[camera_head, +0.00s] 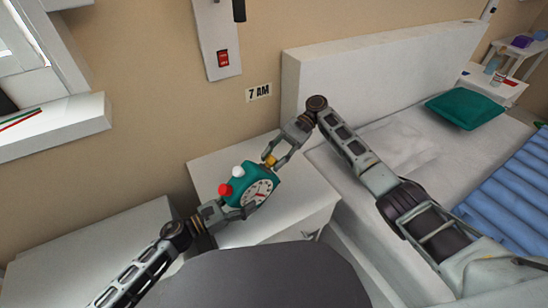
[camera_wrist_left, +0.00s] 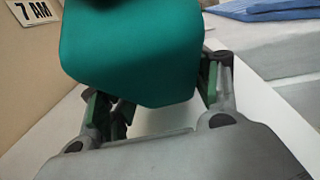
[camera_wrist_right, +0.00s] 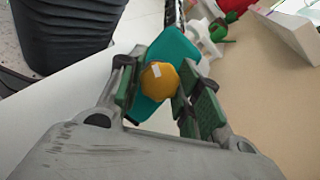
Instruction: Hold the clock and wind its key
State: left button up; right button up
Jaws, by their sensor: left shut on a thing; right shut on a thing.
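The teal clock (camera_head: 238,184) has a white face with a red hand, one white knob and one red knob. It is above the white bedside cabinet; I cannot tell if it touches the top. My left gripper (camera_head: 232,208) is shut on the clock body, whose teal side (camera_wrist_left: 132,50) fills the left wrist view between the fingers. The yellow key (camera_wrist_right: 160,82) sits on the clock's side. My right gripper (camera_head: 272,160) is shut on this key, with green finger pads on both sides of it in the right wrist view.
The white bedside cabinet (camera_head: 210,167) stands below the clock. A "7 AM" sign (camera_head: 259,92) and a panel with a red switch (camera_head: 223,58) are on the wall. A bed with a white headboard (camera_head: 370,70) and green pillow (camera_head: 465,108) is at the right.

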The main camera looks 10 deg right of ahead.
jog(key=m+t+y, duration=0.1)
jog(key=m, duration=0.2)
jog(key=m+t+y, duration=0.1)
jog(key=m, duration=0.2)
jog(key=m+t, duration=0.1)
jog(key=m, duration=0.2)
jog(key=m+t, duration=0.1)
jog(key=m, duration=0.2)
jog(key=shift+s+t+y, duration=0.1)
jog(key=shift+t+y, duration=0.2)
jog(key=m+t, duration=0.1)
jog(key=m, duration=0.2)
jog(key=m+t, duration=0.2)
jog(key=m, duration=0.2)
jog(key=shift+s, duration=0.1)
jog(key=shift+r+m, duration=0.1)
jog(key=shift+m, duration=0.3)
jog(key=shift+a+r+m+t+h, duration=0.2)
jog(key=shift+m+t+h, duration=0.3)
jog(key=shift+m, duration=0.4)
jog(key=shift+d+f+m, duration=0.1)
jog(key=shift+f+m, duration=0.05)
jog(key=shift+m, duration=0.35)
jog(key=shift+d, duration=0.1)
jog(key=o, duration=1)
jog(key=shift+o, duration=0.2)
